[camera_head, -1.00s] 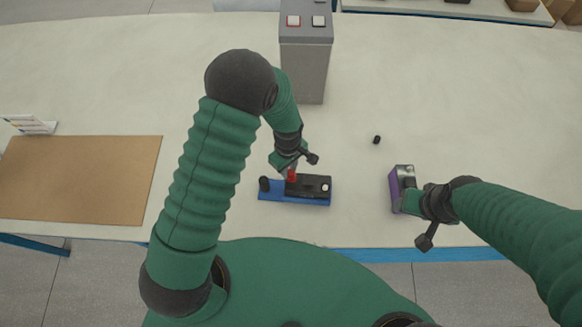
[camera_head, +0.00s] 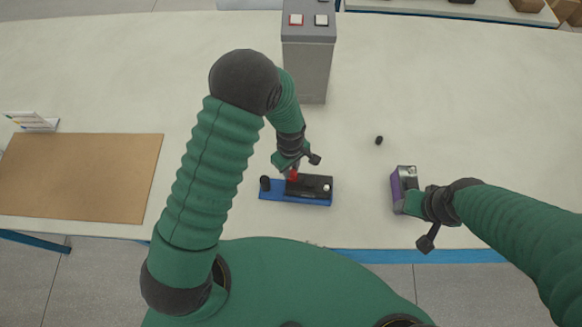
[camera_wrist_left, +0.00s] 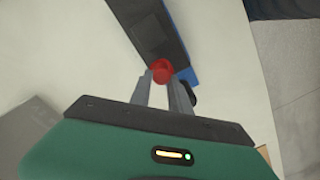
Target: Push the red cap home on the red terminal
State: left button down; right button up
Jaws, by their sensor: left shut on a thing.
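A black battery (camera_head: 309,186) lies on a blue tray (camera_head: 297,201) near the table's front edge. The red cap (camera_head: 292,175) is at the battery's left end, and it also shows in the left wrist view (camera_wrist_left: 162,71). My left gripper (camera_head: 290,167) is shut on the red cap from above, with its two grey fingertips (camera_wrist_left: 161,78) on either side of it. The red terminal is hidden under the cap and fingers, so I cannot tell how far the cap sits on it. My right gripper (camera_head: 413,203) is against a purple and grey block; its fingers are hidden.
The purple and grey block (camera_head: 398,188) stands right of the tray. A small black cap (camera_head: 379,140) lies loose behind it. A black piece (camera_head: 265,183) stands on the tray's left end. A tall grey box (camera_head: 306,70) stands behind. A brown mat (camera_head: 80,175) lies left.

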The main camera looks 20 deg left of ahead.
pick_arm(q)
jog(key=shift+f, duration=0.15)
jog(key=c, duration=0.7)
grip_release()
jog(key=shift+o, duration=0.2)
jog(key=shift+r+p, duration=2.8)
jog(key=shift+r, duration=0.7)
